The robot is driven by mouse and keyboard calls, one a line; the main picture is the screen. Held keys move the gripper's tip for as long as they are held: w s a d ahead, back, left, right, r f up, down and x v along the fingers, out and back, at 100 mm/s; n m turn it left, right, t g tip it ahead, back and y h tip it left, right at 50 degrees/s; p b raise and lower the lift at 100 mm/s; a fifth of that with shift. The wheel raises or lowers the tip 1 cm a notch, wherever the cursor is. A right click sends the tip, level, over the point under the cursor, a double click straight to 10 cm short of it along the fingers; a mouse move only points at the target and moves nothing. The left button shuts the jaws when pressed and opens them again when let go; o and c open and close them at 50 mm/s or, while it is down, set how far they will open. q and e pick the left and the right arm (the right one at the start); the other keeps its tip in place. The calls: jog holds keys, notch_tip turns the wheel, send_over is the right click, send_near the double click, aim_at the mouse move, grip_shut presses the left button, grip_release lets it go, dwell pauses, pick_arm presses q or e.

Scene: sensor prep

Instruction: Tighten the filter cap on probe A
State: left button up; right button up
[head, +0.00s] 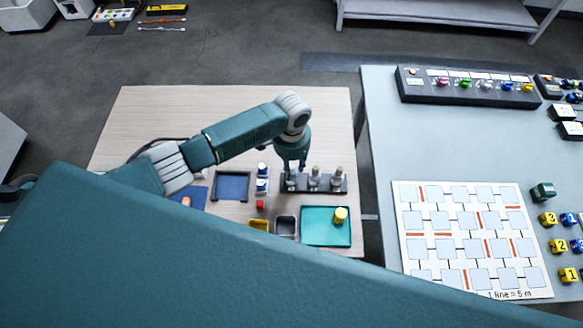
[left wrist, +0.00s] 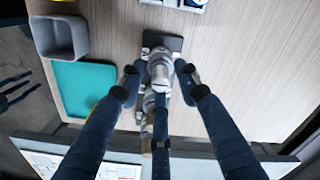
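Three grey probes stand upright in a dark rack (head: 326,187) on the wooden table. My left gripper (head: 292,166) points down over the leftmost probe (head: 291,180); the other two, a middle probe (head: 314,178) and a right probe (head: 337,179), stand free. In the left wrist view my left gripper (left wrist: 158,82) has its fingers spread around a probe's light grey top (left wrist: 160,72), with a gap visible on the left side. No letter is readable on the probes, and I cannot tell how the cap sits. Dark finger-like shapes, perhaps my right gripper (left wrist: 15,92), show at the left edge.
A teal tray (head: 318,237) holding a yellow piece (head: 340,215) lies in front of the rack. A grey table (head: 385,150) with a board stands at right.

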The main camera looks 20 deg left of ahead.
pick_arm(q)
jog(key=c, duration=0.7)
jog(key=shift+c, duration=0.2)
jog(key=m, duration=1.1)
jog(key=shift+m+b, duration=0.35)
jog(key=shift+m, duration=0.05)
jog(key=m, duration=0.5)
jog(key=shift+w+b, duration=0.1)
jog(key=shift+b, duration=0.3)
jog(key=o, duration=0.6)
jog(key=shift+o, duration=0.2)
